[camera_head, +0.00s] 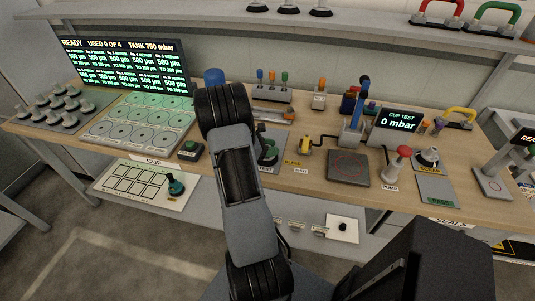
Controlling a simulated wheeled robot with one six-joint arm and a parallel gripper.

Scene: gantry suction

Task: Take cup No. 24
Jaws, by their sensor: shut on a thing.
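I cannot pick out cup No. 24; no number on any cup is readable. Several grey suction cups (57,104) stand on a dark rack at the far left of the bench. A dark piece with a teal top (176,185) is at the right end of a white gridded tray (128,198) below the bench front. My arm rises through the middle of the picture and covers part of the bench. My gripper does not show; it seems hidden behind my arm, so what it holds cannot be seen.
A green-lit panel of round discs (137,122) lies beside the rack, under a screen (125,66) reading "USED 0 OF 4".

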